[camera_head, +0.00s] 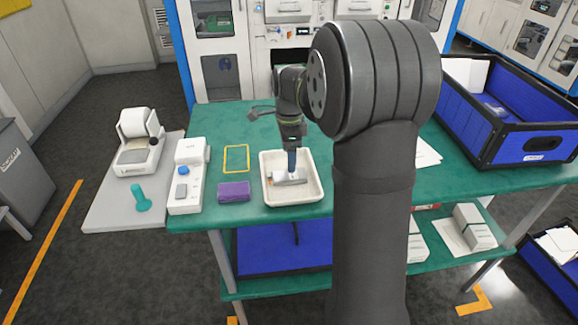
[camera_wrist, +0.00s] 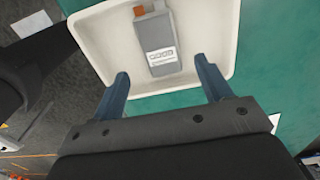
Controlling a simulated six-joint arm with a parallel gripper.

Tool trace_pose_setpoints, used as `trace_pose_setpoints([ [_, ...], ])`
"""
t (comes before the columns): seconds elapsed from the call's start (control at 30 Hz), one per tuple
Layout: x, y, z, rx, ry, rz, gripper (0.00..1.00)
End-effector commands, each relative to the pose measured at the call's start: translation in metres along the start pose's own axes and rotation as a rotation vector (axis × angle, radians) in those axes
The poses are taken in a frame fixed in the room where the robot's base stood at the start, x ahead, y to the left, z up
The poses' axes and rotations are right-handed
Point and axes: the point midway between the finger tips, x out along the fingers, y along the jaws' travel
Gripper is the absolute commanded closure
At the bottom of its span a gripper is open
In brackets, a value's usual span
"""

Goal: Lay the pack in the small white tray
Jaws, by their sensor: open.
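The pack (camera_wrist: 158,45) is a grey block with a white printed label and an orange part at one end. It lies in the small white tray (camera_wrist: 100,45). In the head view the pack (camera_head: 287,181) shows inside the tray (camera_head: 312,199), partly covered by my gripper (camera_head: 292,165). In the wrist view my gripper (camera_wrist: 162,85) is open, its two blue-grey fingers apart. The pack lies beyond the fingertips, and nothing is seen between the fingers.
The green table (camera_head: 225,118) holds a purple block (camera_head: 233,191), a yellow outline (camera_head: 236,158) and a white device with a blue knob (camera_head: 188,175) left of the tray. A blue crate (camera_head: 505,128) stands at the right. Green table is clear behind the tray.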

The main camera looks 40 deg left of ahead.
Motion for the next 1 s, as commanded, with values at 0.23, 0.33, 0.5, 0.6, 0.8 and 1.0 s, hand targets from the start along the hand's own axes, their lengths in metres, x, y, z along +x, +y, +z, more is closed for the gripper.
trace_pose_setpoints([
  [0.23,-0.044,0.0,0.0,0.0,0.0,-0.002,0.29],
  [0.33,-0.053,0.0,0.0,0.0,0.0,-0.001,0.29],
  [0.5,-0.057,0.0,0.0,0.0,0.0,0.0,0.29],
  [0.6,-0.057,0.0,0.0,0.0,0.0,0.0,0.29],
  [0.8,-0.054,0.0,0.0,0.0,0.0,0.001,0.29],
  [1.0,-0.032,0.001,0.0,0.0,0.0,0.004,0.29],
])
